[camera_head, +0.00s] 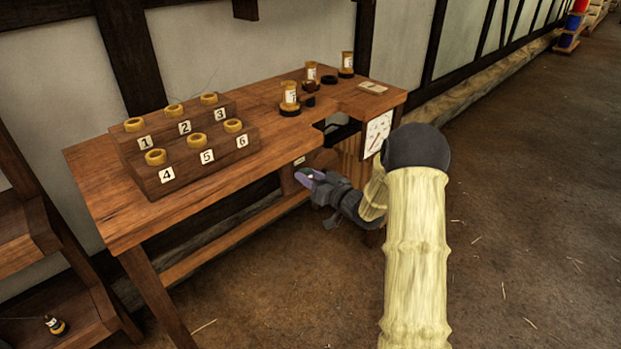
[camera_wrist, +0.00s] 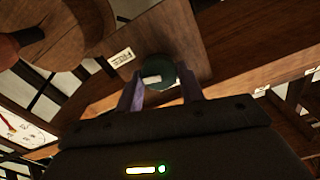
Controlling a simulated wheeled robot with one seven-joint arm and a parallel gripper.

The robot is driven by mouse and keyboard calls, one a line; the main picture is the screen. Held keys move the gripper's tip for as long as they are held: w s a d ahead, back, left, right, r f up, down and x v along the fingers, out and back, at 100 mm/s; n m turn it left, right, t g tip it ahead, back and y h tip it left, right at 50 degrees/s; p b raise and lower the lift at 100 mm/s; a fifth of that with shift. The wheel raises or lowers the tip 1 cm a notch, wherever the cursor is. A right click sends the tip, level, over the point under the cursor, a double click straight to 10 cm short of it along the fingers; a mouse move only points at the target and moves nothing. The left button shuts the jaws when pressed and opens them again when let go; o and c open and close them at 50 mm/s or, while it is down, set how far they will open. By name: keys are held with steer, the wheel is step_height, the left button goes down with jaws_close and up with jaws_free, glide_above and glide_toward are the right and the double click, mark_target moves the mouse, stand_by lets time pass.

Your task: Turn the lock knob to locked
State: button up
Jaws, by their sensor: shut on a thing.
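The lock knob (camera_wrist: 159,73) is a dark green round knob with a pale mark on its face. It sits on a wooden panel (camera_wrist: 190,40) and shows between my fingers in the wrist view. My gripper (camera_wrist: 160,92) has its purple fingers on either side of the knob and is shut on it. In the head view my gripper (camera_head: 308,177) is below the tabletop, at the bench's front. The knob is mostly hidden there. A small pale label plate (camera_wrist: 122,57) is beside the knob; its lettering is too small to read.
The wooden bench (camera_head: 95,190) carries a stepped rack (camera_head: 210,178) with numbered yellow rings. Several yellow-capped jars (camera_head: 290,92) stand toward the back right. A white dial (camera_head: 377,132) is at the bench's right end. Floor to the right is mostly clear.

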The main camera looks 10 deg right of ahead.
steer(key=shift+s+a+f+n+b, duration=0.1)
steer(key=shift+f+n+b, duration=0.1)
steer(key=shift+n+b, duration=4.8)
steer(key=shift+s+a+f+n+b, duration=0.1)
steer(key=shift+f+n+b, duration=0.05)
steer(key=shift+n+b, duration=4.85)
steer(key=shift+n+p, duration=0.5)
steer(key=shift+n, duration=0.1)
steer(key=o, duration=0.9)
steer(key=shift+r, duration=0.1)
steer(key=shift+o, duration=0.2)
steer(key=shift+d, duration=0.1)
steer(key=p+v, duration=0.4)
steer(key=v, duration=1.3)
